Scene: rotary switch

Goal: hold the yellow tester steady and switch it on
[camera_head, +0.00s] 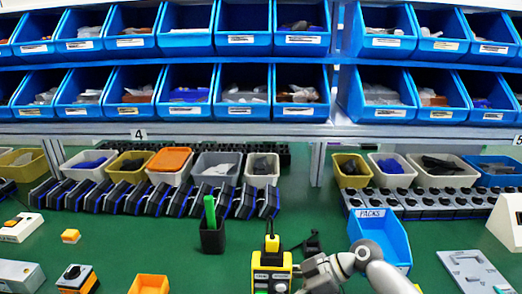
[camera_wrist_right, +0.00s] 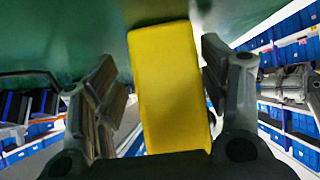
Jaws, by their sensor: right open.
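The yellow tester (camera_head: 271,262) stands at the bottom middle of the head view, its lower part cut off by the picture edge. It has a dark label panel and a small yellow-and-black piece on top. A knob and a green spot show low on its front. My right gripper (camera_head: 308,268) is close at its right side. In the right wrist view the yellow tester's plain yellow face (camera_wrist_right: 168,85) lies between the two open fingers of my right gripper (camera_wrist_right: 163,70). A gap shows on the left; contact on the right is unclear. My left gripper is not in view.
A dark cup with a green object (camera_head: 212,238) stands left of the tester. A blue bin (camera_head: 386,238) is behind my right arm.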

